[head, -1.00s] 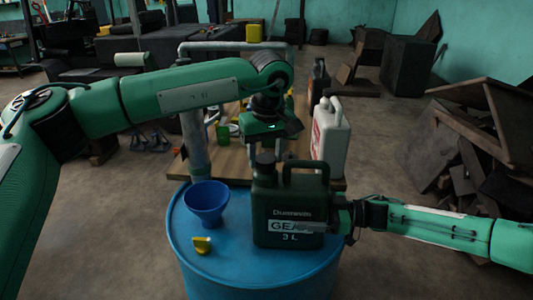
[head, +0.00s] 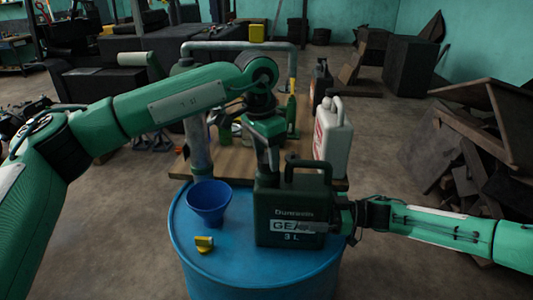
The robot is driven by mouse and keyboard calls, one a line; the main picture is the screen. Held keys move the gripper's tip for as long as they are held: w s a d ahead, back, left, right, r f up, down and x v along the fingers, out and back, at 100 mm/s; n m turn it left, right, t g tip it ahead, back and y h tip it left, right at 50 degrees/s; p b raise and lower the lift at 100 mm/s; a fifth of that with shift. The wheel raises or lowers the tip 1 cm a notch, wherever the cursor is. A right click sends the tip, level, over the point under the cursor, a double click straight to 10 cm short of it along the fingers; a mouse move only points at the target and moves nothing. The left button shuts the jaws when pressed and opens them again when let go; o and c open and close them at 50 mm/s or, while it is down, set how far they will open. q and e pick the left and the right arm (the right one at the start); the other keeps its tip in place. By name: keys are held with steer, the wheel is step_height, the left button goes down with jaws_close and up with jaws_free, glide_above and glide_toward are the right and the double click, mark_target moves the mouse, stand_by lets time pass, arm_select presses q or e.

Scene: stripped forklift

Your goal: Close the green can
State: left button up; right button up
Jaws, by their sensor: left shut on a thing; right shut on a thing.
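The dark green can (head: 280,210), labelled "GEAR 3 L", stands upright on a blue barrel (head: 192,240). Its handle is at the top right and its neck at the top left. My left gripper (head: 268,165) points down at the neck, shut on the dark cap there. The fingers mostly hide the cap, and I cannot tell how tightly it sits.
A blue funnel (head: 208,203) and a small yellow piece (head: 204,244) are on the barrel left of the can. Behind is a wooden table (head: 235,163) with a white jug (head: 333,135) and other containers. Scrap is piled at right.

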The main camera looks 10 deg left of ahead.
arm_select(q)
steer(key=o, duration=0.9)
steer(key=shift+o, duration=0.2)
steer(key=shift+r, duration=2.3)
steer(key=shift+c, duration=0.2)
